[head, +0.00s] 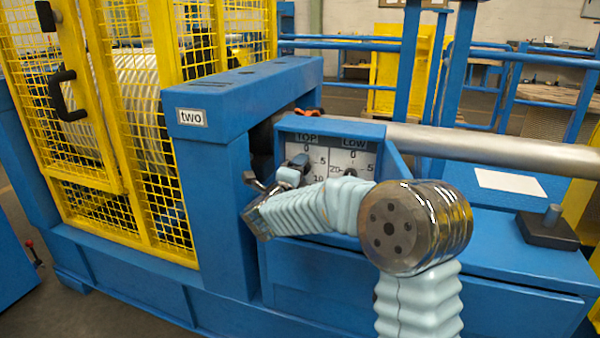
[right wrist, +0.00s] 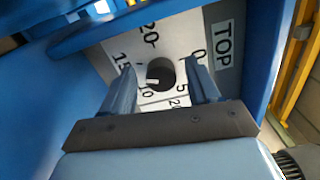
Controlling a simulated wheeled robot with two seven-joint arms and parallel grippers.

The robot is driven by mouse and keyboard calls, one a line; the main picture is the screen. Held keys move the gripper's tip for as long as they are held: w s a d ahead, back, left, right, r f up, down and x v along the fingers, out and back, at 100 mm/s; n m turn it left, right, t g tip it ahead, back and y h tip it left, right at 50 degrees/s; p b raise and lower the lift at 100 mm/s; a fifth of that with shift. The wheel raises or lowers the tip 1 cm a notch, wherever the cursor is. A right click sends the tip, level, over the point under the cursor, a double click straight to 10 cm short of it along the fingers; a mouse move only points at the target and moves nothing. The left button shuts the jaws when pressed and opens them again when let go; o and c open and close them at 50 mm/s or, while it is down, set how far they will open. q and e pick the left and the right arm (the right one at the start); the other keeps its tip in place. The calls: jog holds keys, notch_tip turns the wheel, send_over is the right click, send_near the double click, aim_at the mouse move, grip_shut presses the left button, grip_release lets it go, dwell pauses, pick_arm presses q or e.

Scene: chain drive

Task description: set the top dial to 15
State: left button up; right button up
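The top dial (right wrist: 160,73) is a dark round knob on a white scale plate marked TOP, seen close in the right wrist view. Its pale pointer mark faces the lower left, near the 10 and on the side toward the 15. My right gripper (right wrist: 160,65) is open, with one finger on each side of the knob and visible gaps between fingers and knob. I cannot tell how deep the fingertips reach. In the head view my right gripper (head: 288,177) covers most of the top dial. My left gripper is not in view.
The LOW scale (head: 352,160) is right beside the top one, its lower part hidden by my right arm. A blue housing (head: 380,132) frames both. A blue post labelled two (head: 212,150) stands to the left, with a yellow mesh guard (head: 120,110) beyond.

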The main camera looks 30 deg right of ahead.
jog(key=b+v, duration=0.1)
jog(key=v, duration=1.2)
jog(key=shift+s+a, duration=0.25)
jog(key=shift+a, duration=0.05)
